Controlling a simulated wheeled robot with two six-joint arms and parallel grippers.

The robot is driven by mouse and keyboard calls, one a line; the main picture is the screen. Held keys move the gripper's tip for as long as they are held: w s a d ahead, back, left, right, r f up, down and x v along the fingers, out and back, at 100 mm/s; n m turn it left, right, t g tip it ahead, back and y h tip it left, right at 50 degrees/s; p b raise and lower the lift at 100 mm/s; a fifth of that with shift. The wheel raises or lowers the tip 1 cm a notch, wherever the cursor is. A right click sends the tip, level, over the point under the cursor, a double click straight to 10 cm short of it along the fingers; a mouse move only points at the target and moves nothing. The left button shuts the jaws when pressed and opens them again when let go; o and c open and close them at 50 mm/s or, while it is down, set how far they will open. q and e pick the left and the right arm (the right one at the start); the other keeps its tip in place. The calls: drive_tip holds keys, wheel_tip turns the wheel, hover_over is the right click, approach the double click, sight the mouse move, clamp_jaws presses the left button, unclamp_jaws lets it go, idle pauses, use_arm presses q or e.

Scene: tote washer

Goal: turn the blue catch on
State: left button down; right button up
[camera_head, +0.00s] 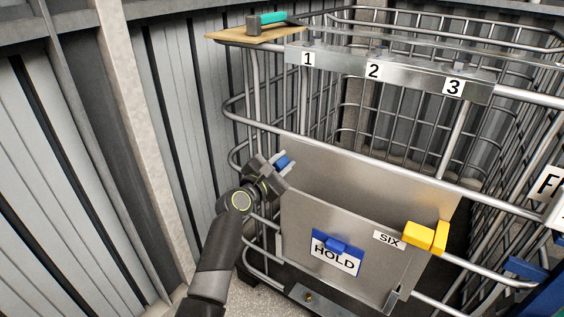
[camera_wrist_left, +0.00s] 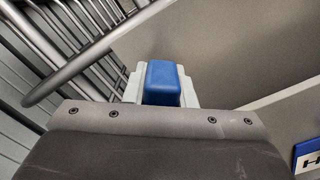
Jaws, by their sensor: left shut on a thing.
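The blue catch (camera_head: 282,162) is a small blue block at the upper left edge of the grey panel (camera_head: 345,182). My left gripper (camera_head: 280,161) is at it, with its light fingers on either side of the block. In the left wrist view the blue catch (camera_wrist_left: 163,84) sits between the pale fingers, and the gripper is shut on it. The fingers and the gripper body hide its base, so I cannot tell which way it is turned. My right gripper does not show.
A HOLD sign (camera_head: 335,255) with a blue clip hangs on the lower panel. A SIX label (camera_head: 388,239) and a yellow block (camera_head: 426,236) are to its right. A wire cage (camera_head: 410,110) stands behind, with a plate numbered 1 to 3 (camera_head: 340,66). A corrugated wall (camera_head: 60,180) is left.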

use_arm(q)
drive_tip(key=shift+f, duration=0.1)
drive_tip(key=c, duration=1.2)
unclamp_jaws()
drive_tip(key=p+v, duration=0.2)
drive_tip(key=v, duration=1.5)
drive_tip(key=shift+s, duration=0.15)
drive_tip(key=shift+a, duration=0.1)
drive_tip(key=shift+c, duration=0.4)
